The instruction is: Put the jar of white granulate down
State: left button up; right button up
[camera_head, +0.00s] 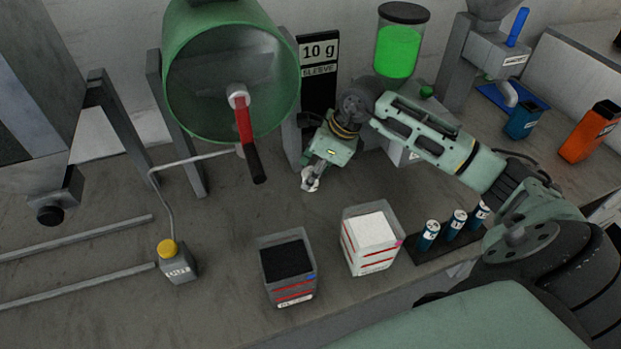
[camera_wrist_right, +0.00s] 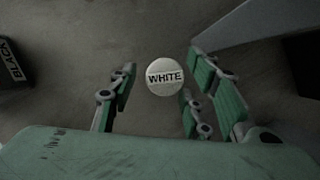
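The jar of white granulate (camera_wrist_right: 165,77) shows from above in the right wrist view as a round, pale lid marked "WHITE". My right gripper (camera_wrist_right: 160,85) has its fingers spread on either side of the lid, with bench showing between finger and lid on the left. In the head view my right gripper (camera_head: 314,172) points down at the bench in front of the green drum, with a small whitish shape at its tips. The jar's sides are hidden, so I cannot tell exactly how its base meets the bench. My left gripper is out of view.
An open bin of white granulate (camera_head: 370,230) and one of black (camera_head: 287,262) stand near the front edge. Three blue cylinders (camera_head: 457,222) stand in a dark rack. The green drum (camera_head: 220,80) with a red crank is behind.

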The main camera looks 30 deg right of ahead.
grip_shut()
jog(key=shift+r, duration=0.1)
